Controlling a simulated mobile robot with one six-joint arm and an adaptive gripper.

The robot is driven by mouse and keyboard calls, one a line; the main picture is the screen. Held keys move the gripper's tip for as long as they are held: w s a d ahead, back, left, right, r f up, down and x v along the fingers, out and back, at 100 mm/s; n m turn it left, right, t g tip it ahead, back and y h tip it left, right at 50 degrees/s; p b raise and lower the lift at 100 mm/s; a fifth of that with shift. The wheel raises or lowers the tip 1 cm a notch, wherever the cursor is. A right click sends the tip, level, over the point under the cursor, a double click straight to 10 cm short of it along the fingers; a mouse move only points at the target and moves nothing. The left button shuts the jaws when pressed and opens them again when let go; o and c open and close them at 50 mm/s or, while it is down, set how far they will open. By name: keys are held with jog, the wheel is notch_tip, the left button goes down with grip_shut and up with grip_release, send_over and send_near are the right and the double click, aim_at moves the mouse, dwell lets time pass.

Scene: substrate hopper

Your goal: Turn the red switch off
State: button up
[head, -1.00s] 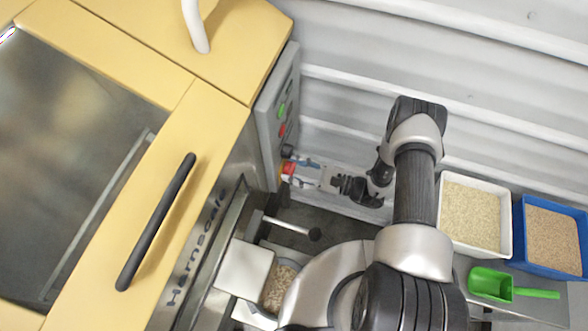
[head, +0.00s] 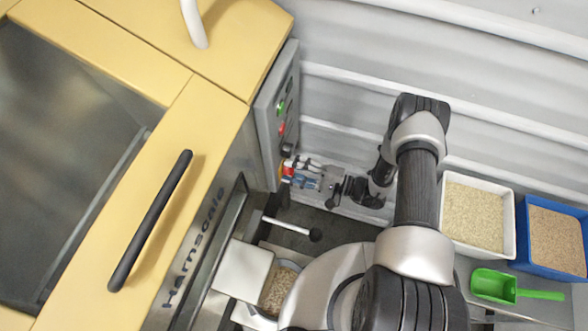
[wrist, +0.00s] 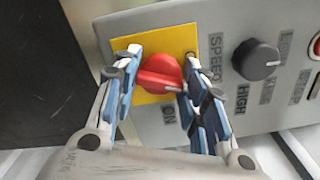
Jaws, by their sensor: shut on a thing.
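The red switch (wrist: 157,70) is a round red knob with a raised ridge, on a yellow plate (wrist: 128,44) on the grey control panel. In the wrist view its ridge lies nearly crosswise. The word ON reads below the plate; another label at the plate's right is partly hidden by a finger. My gripper (wrist: 158,78) is shut on the red switch, with one blue-grey finger on each side of it. In the head view the red switch (head: 287,168) shows low on the panel's side, and my gripper (head: 296,171) reaches it from the right.
A black speed dial (wrist: 256,60) sits beside the switch on the panel. A lever with a black knob (head: 315,235) stands below my gripper. A white bin (head: 444,222), a blue bin (head: 519,235) and a green scoop (head: 494,285) are at the right.

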jog(key=n, duration=0.4)
jog(key=shift+n, duration=0.3)
dwell(0.5)
jog(key=o, duration=1.1)
jog(key=shift+c, duration=0.2)
jog(key=shift+d, duration=0.15)
jog(key=v, duration=1.1)
jog(key=shift+s+d, duration=0.15)
jog(key=shift+d, duration=0.25)
